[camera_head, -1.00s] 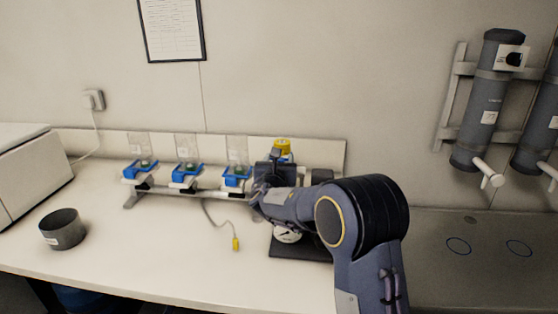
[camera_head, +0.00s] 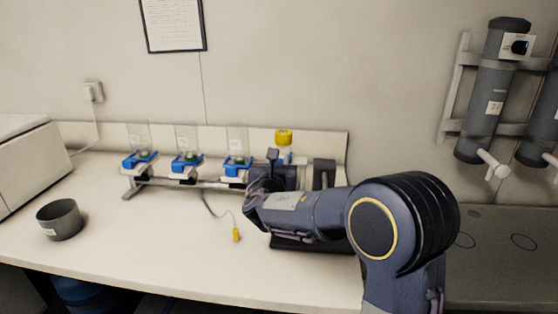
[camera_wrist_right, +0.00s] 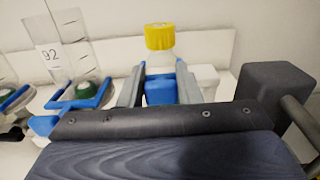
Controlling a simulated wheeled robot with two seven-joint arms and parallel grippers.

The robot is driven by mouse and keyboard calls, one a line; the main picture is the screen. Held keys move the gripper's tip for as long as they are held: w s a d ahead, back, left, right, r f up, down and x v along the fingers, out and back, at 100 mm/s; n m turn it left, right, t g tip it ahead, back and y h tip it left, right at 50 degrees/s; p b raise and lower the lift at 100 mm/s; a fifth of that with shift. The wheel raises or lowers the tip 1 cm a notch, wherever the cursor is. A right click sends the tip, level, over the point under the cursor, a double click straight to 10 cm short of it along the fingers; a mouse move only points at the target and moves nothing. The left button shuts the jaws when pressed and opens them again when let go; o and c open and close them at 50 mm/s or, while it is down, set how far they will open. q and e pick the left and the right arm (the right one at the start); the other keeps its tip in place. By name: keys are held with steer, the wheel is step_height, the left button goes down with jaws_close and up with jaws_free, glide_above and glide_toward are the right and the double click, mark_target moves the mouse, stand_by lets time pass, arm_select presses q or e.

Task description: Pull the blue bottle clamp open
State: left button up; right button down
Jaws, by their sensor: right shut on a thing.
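The blue bottle clamp (camera_wrist_right: 160,91) shows in the right wrist view as a blue block below the bottle. A clear bottle with a yellow cap (camera_wrist_right: 160,36) stands upright just behind it; this bottle (camera_head: 284,141) also shows in the head view. My right gripper (camera_wrist_right: 161,76) has one grey finger on each side of the blue clamp and is shut on it. In the head view my right wrist and arm hide the clamp and the fingers. How far the clamp is open cannot be told. My left gripper is not in view.
Several other blue holders with clear vessels (camera_head: 187,160) stand in a row to the left on a rail. A dark block (camera_head: 323,174) stands right of my wrist. A grey bowl (camera_head: 60,220) and a cable with a yellow plug (camera_head: 236,235) lie on the bench.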

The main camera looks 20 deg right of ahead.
steer(key=shift+a+f, duration=0.1)
steer(key=shift+f, duration=0.05)
steer(key=c, duration=1.4)
jaws_free()
steer(key=o, duration=0.4)
steer(key=shift+s, duration=0.2)
steer(key=shift+c, duration=0.2)
steer(key=v, duration=0.7)
steer(key=shift+s+a+b, duration=0.2)
steer(key=shift+s+b, duration=0.15)
steer(key=shift+b, duration=0.05)
